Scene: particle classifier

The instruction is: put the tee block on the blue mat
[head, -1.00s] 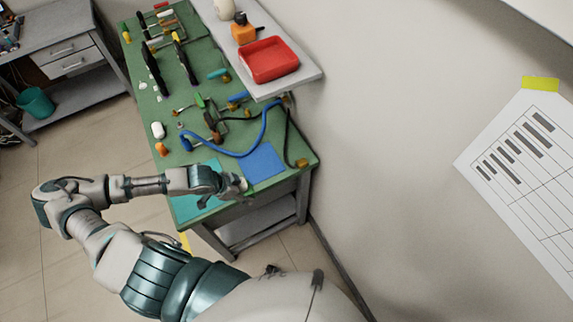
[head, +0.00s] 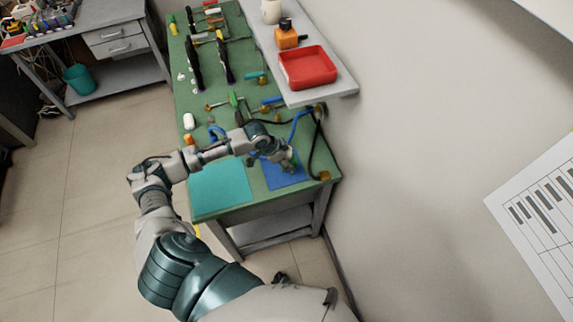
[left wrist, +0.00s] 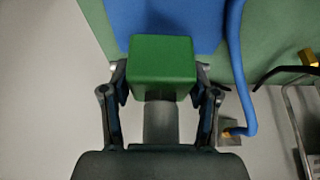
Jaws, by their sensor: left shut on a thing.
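The tee block (left wrist: 162,66) shows in the left wrist view as a green block between my left gripper's fingers. My left gripper (left wrist: 160,100) is shut on it. In the head view my left gripper (head: 288,160) is over the blue mat (head: 282,181), and a small bit of green shows at its tip. In the left wrist view the blue mat (left wrist: 120,18) lies beyond the block. The gap between block and mat is hard to judge. My right gripper is not in view.
A turquoise mat (head: 222,188) lies left of the blue mat on the green bench top (head: 200,75). A blue cable (left wrist: 237,60) runs beside the blue mat. Tools lie farther back. A shelf with a red tray (head: 308,68) overhangs the right side.

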